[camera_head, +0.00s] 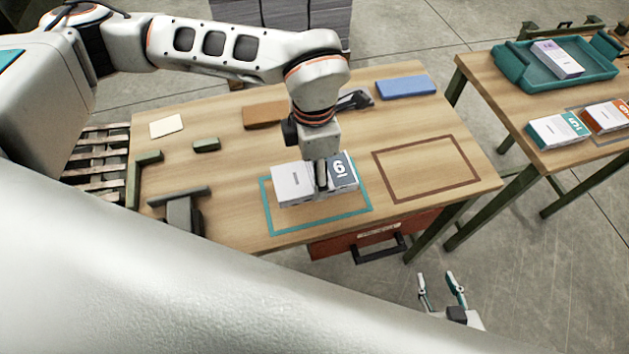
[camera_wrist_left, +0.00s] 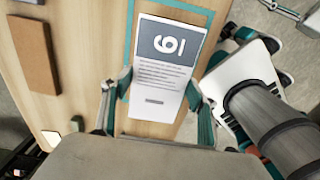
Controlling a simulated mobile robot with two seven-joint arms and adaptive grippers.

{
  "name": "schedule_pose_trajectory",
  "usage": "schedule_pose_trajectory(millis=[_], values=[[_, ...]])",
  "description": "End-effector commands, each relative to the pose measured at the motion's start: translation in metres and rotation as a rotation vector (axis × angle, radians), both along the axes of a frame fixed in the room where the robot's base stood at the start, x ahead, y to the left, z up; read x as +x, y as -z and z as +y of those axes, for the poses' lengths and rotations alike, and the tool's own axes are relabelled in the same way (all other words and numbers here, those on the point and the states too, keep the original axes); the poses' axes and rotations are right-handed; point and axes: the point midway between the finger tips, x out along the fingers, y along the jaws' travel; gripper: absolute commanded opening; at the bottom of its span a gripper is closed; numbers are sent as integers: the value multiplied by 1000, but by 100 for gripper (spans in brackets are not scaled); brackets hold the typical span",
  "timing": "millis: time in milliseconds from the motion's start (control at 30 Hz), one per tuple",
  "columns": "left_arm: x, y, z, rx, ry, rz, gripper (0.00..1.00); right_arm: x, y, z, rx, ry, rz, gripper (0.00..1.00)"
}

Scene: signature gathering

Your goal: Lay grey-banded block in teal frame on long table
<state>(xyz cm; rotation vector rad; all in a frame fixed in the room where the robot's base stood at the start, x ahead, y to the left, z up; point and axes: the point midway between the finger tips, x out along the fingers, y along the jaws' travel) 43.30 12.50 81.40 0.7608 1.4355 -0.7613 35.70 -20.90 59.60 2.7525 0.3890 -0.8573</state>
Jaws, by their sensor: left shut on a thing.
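The grey-banded block (camera_head: 293,186) is white with a dark grey band bearing a number at one end. My left gripper (camera_head: 321,180) is shut on it, with a finger on each long side; the block also shows between the fingers in the left wrist view (camera_wrist_left: 155,104). The block is over the teal frame (camera_head: 318,224), an outline on the long table (camera_head: 235,225), roughly aligned with it. I cannot tell whether the block touches the tabletop. The frame's edge also shows in the left wrist view (camera_wrist_left: 131,40). My right gripper (camera_head: 442,285) is open and empty, in front of the table.
A brown frame (camera_head: 430,192) to the right is empty. A blue slab (camera_head: 406,87), a brown slab (camera_head: 264,115), a cream card (camera_head: 167,126) and green pieces lie on the table. A second table holds a teal tray (camera_head: 510,65) and more blocks (camera_head: 555,131).

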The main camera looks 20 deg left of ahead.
Motion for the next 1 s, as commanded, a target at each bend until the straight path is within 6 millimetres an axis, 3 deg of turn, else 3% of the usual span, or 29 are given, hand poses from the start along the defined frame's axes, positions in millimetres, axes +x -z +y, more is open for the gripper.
schedule_pose_trajectory(millis=[233,467,867,900,933,1000], values=[[0,16,-1,-1,1,-1,30,5,-2,-1,-2,0,-8,40],[0,48,0,-1,1,0,30,3,2,-1,-6,-1,-6,40],[1,52,0,-1,1,-3,30,3,0,-2,-6,-1,-8,40],[1,53,0,-1,1,-3,64,2,1,-2,-6,0,-7,40],[1,52,0,-1,1,-3,71,2,1,-2,-6,-1,-6,40],[1,52,0,-1,1,-3,75,1,1,-2,-6,-1,-5,40]])
